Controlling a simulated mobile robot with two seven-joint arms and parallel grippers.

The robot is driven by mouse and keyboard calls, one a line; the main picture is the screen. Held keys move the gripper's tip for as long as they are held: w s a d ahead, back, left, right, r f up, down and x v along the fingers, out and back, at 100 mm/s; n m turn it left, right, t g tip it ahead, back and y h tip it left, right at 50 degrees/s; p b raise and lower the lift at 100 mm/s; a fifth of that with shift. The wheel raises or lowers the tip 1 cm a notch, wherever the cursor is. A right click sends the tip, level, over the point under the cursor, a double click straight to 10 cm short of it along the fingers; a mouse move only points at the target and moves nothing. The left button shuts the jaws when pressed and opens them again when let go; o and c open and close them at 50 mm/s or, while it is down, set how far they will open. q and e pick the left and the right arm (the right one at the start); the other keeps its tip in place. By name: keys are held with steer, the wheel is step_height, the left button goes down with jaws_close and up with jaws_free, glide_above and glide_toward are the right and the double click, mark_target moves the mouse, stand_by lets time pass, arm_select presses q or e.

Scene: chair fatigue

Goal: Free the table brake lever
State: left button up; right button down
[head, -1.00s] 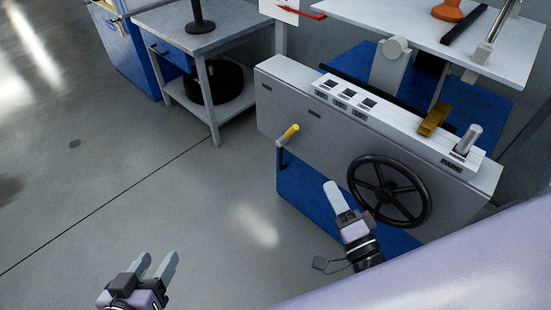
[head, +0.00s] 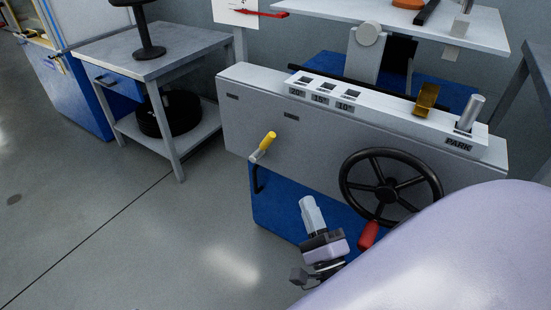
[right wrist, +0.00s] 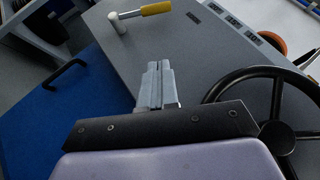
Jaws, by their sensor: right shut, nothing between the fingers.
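A lever with a yellow grip (head: 268,140) sticks out from the front of the grey machine (head: 330,135). It also shows at the top of the right wrist view (right wrist: 156,9) on a pale metal stem. A red handle (head: 369,236) shows below the black handwheel (head: 389,190). No label marks which of these is the brake lever. My right gripper (head: 307,201) is shut and empty in front of the blue base, below the yellow grip and left of the handwheel. Its closed fingers (right wrist: 158,68) point toward the machine front, apart from the yellow grip.
A rail with several slots (head: 322,95), a brass-coloured piece (head: 426,99) and a metal post (head: 470,113) beside the word PARK tops the machine. A black loop handle (head: 257,179) is on the blue base (head: 275,205). A side table (head: 165,62) stands left; floor in front is clear.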

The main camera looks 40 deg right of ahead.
mark_target(263, 146)
steer(key=b+x, duration=0.1)
steer(key=x, duration=0.9)
arm_select(q)
steer(key=shift+s+a+f, duration=0.15)
steer(key=shift+f, duration=0.1)
arm_select(e)
steer(key=w+a+r, duration=0.2)
steer(key=shift+w, duration=0.4)
arm_select(q)
steer(key=shift+r, duration=0.1)
